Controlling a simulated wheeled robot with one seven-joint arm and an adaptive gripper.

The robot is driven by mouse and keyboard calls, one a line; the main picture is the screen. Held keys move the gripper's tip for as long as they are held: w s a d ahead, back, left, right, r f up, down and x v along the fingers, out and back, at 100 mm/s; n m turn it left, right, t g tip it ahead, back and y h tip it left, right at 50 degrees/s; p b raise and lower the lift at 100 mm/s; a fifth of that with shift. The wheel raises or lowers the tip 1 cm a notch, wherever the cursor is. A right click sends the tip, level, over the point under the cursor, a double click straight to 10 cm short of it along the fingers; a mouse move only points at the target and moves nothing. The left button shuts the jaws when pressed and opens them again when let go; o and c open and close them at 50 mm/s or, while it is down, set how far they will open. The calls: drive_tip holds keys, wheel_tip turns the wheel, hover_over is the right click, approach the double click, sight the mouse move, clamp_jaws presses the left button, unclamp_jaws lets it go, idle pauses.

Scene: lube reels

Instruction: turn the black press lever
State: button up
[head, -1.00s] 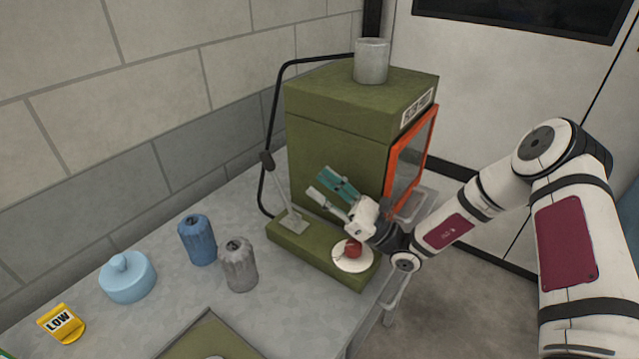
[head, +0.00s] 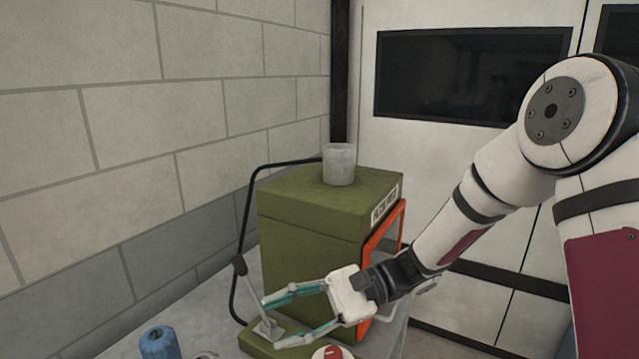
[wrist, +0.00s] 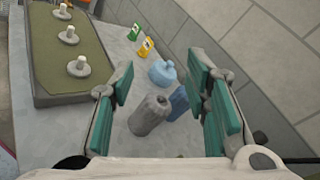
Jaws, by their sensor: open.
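The press lever (head: 254,298) is a thin grey rod with a black knob (head: 239,264) at its upper end. It leans up and left from a small grey foot on the green base of the press (head: 308,228). My gripper (head: 271,322) is open, its teal-padded fingers pointing left at the lever's lower part. One fingertip appears beside the rod and the other near the foot; contact cannot be told. In the wrist view my open gripper (wrist: 165,88) has nothing held between its fingers, and I cannot make out the lever clearly there.
A black bent tube (head: 247,205) runs beside the press. A grey cup (head: 338,164) stands on top, and an orange-framed panel (head: 383,248) is on its right. The wrist view shows a grey canister (wrist: 150,115), blue jug (wrist: 162,72) and green tray (wrist: 60,97) on the bench.

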sight(244, 264)
drive_tip(key=s+d+r+n+t+h, duration=0.4)
drive_tip(key=s+d+r+t+h, duration=0.25)
drive_tip(key=d, duration=0.55)
drive_tip(key=s+d+r+n+t+h, duration=0.45)
drive_tip(key=s+d+h, duration=0.4)
drive_tip(key=d, duration=0.35)
drive_tip(key=w+a+f+m+g+y, duration=0.3)
drive_tip(key=w+a+f+m+y, duration=0.15)
drive_tip(key=w+a, duration=0.4)
drive_tip(key=w+a+f+m+g+y, duration=0.3)
drive_tip(key=w+a+m+y, duration=0.2)
drive_tip(key=a, duration=0.6)
drive_tip(key=w+a+f+m+t+y+p, duration=0.1)
drive_tip(key=w+a+f+m+t+y, duration=0.2)
drive_tip(key=w+m, duration=0.5)
drive_tip(key=w+a+f+m+t+y, duration=0.2)
drive_tip(key=w+f+m+t+y, duration=0.3)
drive_tip(key=w, duration=0.5)
drive_tip(key=shift+m+g+h, duration=0.55)
drive_tip(key=shift+m+g, duration=0.05)
drive_tip(key=shift+g, duration=0.1)
drive_tip(key=p+x, duration=0.1)
drive_tip(key=x, duration=1.2)
drive_tip(key=shift+w+a+f, duration=0.1)
drive_tip(key=shift+a+f, duration=0.1)
